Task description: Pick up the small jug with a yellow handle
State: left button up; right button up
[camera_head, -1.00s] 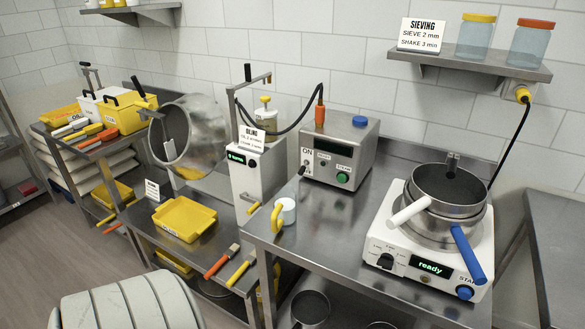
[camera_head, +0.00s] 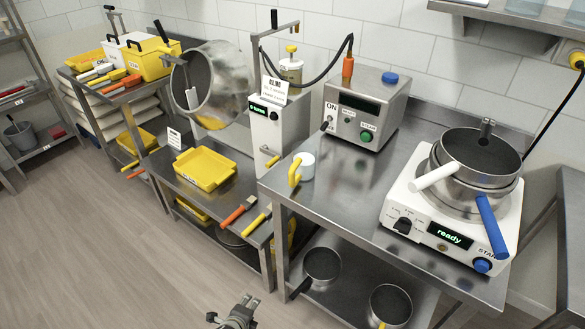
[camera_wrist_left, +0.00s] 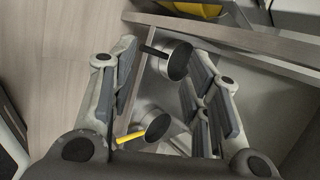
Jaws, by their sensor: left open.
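The small jug (camera_head: 307,166) is pale with a yellow handle (camera_head: 294,172) on its left side. It stands upright near the left end of the right-hand steel table, in front of the control box. My left gripper (camera_head: 238,309) shows at the bottom of the head view, below and in front of the jug and well apart from it. In the left wrist view its fingers (camera_wrist_left: 162,88) are spread wide with nothing between them. I cannot make out the jug in that view. My right gripper is not in view.
Two pans, one black-handled (camera_head: 321,265) and one yellow-handled (camera_head: 390,305), sit on the lower shelf. A white hotplate (camera_head: 408,205) with stacked pots has handles sticking out. The grey control box (camera_head: 362,88) stands behind the jug. The steel table's front strip (camera_head: 335,215) is clear.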

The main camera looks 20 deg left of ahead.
pick_arm(q)
jog(key=w+d+r+m+t, duration=0.1)
jog(key=w+r+m+t, duration=0.1)
jog(key=w+r+m, duration=0.35)
jog(key=w+d+r+m+t, duration=0.1)
jog(key=w+r+m+t, duration=0.2)
jog(key=w+r, duration=0.55)
jog(key=m+t+b, duration=0.1)
jog(key=m+t, duration=0.4)
jog(key=m, duration=0.2)
send_near(291, 177)
jog(key=a, duration=0.1)
jog(key=shift+m+h, duration=0.35)
jog(key=shift+h, duration=0.05)
jog(key=w, duration=0.6)
jog(key=shift+w+r, duration=0.1)
jog(key=shift+w, duration=0.05)
jog(key=shift+w+d, duration=0.1)
jog(key=shift+w, duration=2.25)
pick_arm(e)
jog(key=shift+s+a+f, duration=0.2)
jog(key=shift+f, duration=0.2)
pick_arm(q)
grip_shut()
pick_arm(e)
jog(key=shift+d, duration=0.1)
